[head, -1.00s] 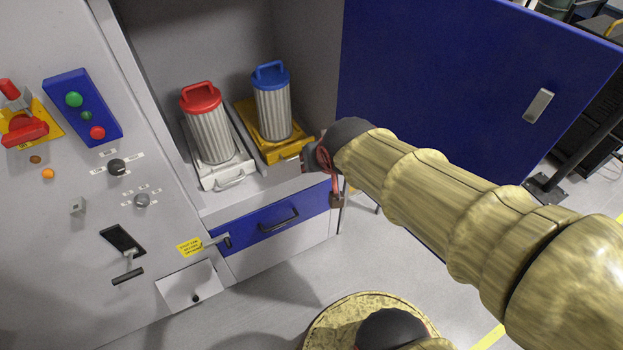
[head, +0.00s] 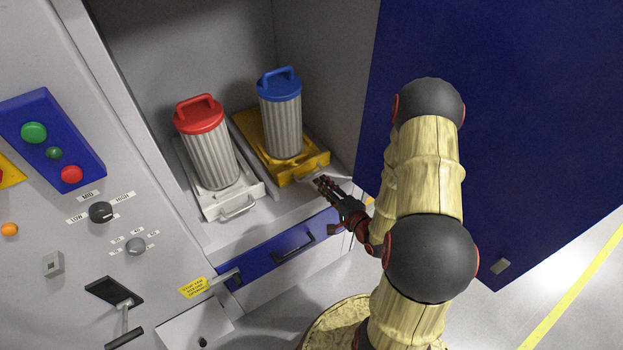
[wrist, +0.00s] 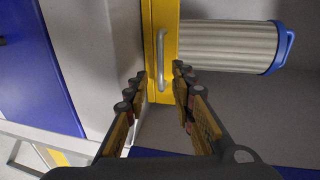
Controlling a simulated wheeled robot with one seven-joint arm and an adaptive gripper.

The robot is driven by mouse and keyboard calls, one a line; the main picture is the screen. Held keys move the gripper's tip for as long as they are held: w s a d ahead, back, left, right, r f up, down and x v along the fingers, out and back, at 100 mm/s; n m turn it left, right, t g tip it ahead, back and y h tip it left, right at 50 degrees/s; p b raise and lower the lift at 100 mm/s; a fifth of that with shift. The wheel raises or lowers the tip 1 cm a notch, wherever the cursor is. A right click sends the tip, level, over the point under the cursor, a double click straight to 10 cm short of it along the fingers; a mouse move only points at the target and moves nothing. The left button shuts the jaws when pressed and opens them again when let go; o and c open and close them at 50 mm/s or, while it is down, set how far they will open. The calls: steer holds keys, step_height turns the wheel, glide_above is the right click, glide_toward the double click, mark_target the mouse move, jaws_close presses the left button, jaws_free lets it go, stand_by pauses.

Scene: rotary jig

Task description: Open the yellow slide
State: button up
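The yellow slide (head: 296,174) is a flat tray on the right side of the cabinet floor. It carries a ribbed filter with a blue lid (head: 281,120). Its front bar handle (wrist: 160,58) is grey in the wrist view, where the slide (wrist: 165,18) shows as a yellow band. My gripper (head: 322,184) is just in front of the slide's front edge, near the handle. In the wrist view my gripper (wrist: 159,76) has its fingers apart, with the handle's near end in line with the gap. I cannot tell whether they touch it.
A white slide (head: 243,192) with a red-lidded filter (head: 208,148) stands to the left. The open blue door (head: 520,120) stands to the right. Below the opening is a blue drawer (head: 272,252) with a black handle. A control panel (head: 50,140) fills the left.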

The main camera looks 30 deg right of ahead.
mark_target(312, 177)
steer(key=shift+b+x, duration=1.05)
steer(key=shift+x, duration=2.7)
steer(key=c, duration=0.3)
jaws_close()
